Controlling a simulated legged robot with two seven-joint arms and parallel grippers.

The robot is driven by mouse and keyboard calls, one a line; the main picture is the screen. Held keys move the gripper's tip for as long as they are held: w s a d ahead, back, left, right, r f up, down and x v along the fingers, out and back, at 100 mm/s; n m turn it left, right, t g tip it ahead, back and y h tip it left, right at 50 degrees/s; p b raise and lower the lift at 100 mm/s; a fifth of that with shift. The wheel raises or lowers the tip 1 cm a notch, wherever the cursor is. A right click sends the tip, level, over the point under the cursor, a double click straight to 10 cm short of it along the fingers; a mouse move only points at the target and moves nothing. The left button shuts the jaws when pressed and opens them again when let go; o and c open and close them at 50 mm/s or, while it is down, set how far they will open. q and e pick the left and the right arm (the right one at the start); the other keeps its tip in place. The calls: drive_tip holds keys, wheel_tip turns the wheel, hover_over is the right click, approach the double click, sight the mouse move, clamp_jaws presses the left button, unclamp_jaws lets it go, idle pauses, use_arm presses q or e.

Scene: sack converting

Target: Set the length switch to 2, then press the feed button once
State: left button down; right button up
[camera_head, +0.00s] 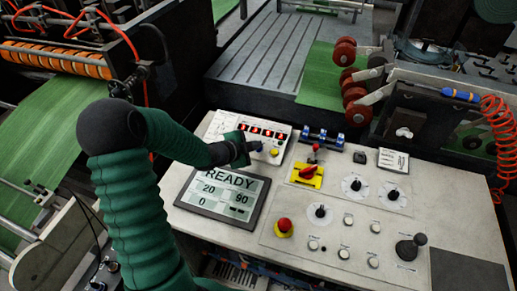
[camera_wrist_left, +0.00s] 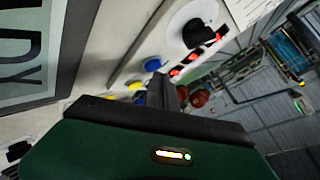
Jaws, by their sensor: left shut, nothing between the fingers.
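My left gripper (camera_head: 245,150) is shut and empty, above the small control box with red lit digits (camera_head: 264,130) and a yellow button (camera_head: 274,153). It hides part of that box. In the left wrist view, its shut fingers (camera_wrist_left: 162,85) point towards the panel, with a black knob on a white dial (camera_wrist_left: 197,33) ahead and red lights beside it. Other black knobs on white dials stand on the panel: one at the front (camera_head: 320,211), two further right (camera_head: 356,185) (camera_head: 393,195). Labels are too small to read, so I cannot tell the length switch or feed button. My right gripper is not in view.
A screen (camera_head: 222,195) reads READY, 20, 90 and 0. A red mushroom button (camera_head: 284,226), a red switch on a yellow plate (camera_head: 306,174) and a black joystick (camera_head: 410,247) rise from the panel. Red rollers (camera_head: 352,90) stand behind.

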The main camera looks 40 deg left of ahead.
sight(254, 157)
use_arm(q)
drive_tip(key=shift+f+b, duration=0.35)
drive_tip(key=shift+f, duration=0.05)
idle(0.6)
idle(0.3)
drive_tip(key=shift+s+r+p, duration=0.1)
drive_tip(key=shift+r+p, duration=0.7)
drive_tip(key=shift+p, duration=0.05)
drive_tip(key=shift+r, duration=0.1)
drive_tip(key=r+p, duration=0.2)
drive_tip(key=s+r+p, duration=0.1)
drive_tip(key=r+p, duration=0.1)
drive_tip(key=shift+d+r+p, duration=0.2)
drive_tip(key=shift+r+p, duration=0.1)
drive_tip(key=shift+r, duration=0.1)
drive_tip(key=shift+a, duration=0.1)
